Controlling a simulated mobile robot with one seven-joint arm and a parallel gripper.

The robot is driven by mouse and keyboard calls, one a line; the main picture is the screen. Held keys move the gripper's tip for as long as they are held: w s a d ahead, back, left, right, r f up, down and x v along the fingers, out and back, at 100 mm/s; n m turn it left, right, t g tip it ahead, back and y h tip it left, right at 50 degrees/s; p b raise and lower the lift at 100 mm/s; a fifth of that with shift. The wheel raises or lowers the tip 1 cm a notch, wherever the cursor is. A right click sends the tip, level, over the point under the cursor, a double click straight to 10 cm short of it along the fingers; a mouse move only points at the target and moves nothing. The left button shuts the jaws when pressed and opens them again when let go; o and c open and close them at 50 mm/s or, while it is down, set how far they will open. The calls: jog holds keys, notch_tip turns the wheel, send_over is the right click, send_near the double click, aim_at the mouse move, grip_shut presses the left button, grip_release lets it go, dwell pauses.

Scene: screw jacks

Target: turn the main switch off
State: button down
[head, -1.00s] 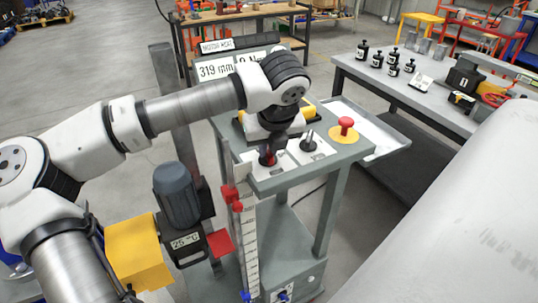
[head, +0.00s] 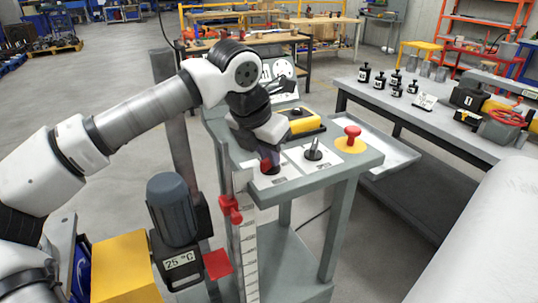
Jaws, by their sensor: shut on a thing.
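The console (head: 300,182) is a grey top on legs. My gripper (head: 267,157) comes down from the upper left and is shut on this handle. The wrist and fingers hide much of the handle, so its exact angle is unclear. A dark lever (head: 313,150) stands on a second white plate just right of it. No label on either plate is readable.
A red mushroom button (head: 352,133) on a yellow base is at the console's right. A red pointer (head: 229,208) and scale are at the front left, near a grey motor (head: 173,208). A table (head: 430,110) with small black items stands right.

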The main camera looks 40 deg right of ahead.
jog(key=m+g, duration=0.1)
jog(key=m, duration=0.1)
jog(key=m+p, duration=0.1)
jog(key=m, duration=0.1)
jog(key=shift+w+r+m+g, duration=0.1)
jog(key=shift+w+m+g, duration=0.05)
jog(key=shift+m+g, duration=0.25)
dwell(0.4)
jog(key=c, duration=1.4)
grip_release()
jog(key=shift+c, duration=0.2)
jog(key=v, duration=1.3)
jog(key=shift+r, duration=0.4)
jog(key=shift+w, duration=0.1)
